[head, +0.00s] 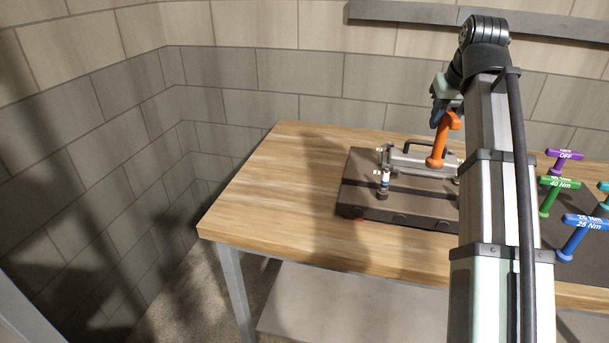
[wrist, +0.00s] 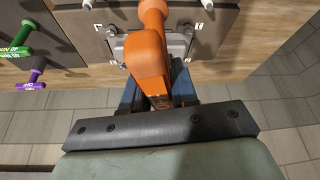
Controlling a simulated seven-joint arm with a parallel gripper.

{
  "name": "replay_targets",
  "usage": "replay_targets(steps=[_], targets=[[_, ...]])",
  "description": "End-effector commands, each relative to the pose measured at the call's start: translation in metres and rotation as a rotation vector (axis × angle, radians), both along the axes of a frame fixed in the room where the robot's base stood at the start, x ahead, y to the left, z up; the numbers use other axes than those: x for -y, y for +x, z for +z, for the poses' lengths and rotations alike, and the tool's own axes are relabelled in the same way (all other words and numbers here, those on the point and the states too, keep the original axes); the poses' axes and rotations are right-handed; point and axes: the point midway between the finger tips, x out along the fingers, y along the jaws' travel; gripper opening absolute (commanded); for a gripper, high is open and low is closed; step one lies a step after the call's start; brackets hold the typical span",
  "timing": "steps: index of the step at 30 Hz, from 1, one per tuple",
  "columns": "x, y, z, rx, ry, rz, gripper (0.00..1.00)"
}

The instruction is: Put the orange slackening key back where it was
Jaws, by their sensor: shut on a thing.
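The orange slackening key (head: 438,145) is held above the engine plate in the head view, its shaft pointing down and slightly tilted. In the wrist view the orange key (wrist: 148,58) fills the middle, its handle between the jaws. My gripper (head: 440,100) is shut on the key's handle; the jaws also show in the wrist view (wrist: 157,95). The key's lower end appears over a grey metal part (head: 405,160) on the dark plate (head: 415,207); I cannot tell whether it touches. My arm hides the plate's right side.
Purple (head: 564,155), green (head: 552,191) and blue (head: 580,232) T-handled keys stand on a dark mat to the right of my arm. A small bolt-like post (head: 384,185) rises from the plate. The wooden table (head: 272,210) is clear on the left.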

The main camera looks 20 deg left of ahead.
Motion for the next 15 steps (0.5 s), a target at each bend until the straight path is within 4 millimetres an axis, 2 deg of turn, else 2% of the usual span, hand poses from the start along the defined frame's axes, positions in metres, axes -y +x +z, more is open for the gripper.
replay_targets(steps=[1, 5, 15], targets=[[-0.015, 0.014, 0.001, -0.002, -0.001, 0.038, 0.0], [-0.053, 0.043, -0.005, -0.007, -0.004, 0.152, 0.0], [-0.168, 0.115, -0.036, -0.011, -0.003, 0.481, 0.0]])
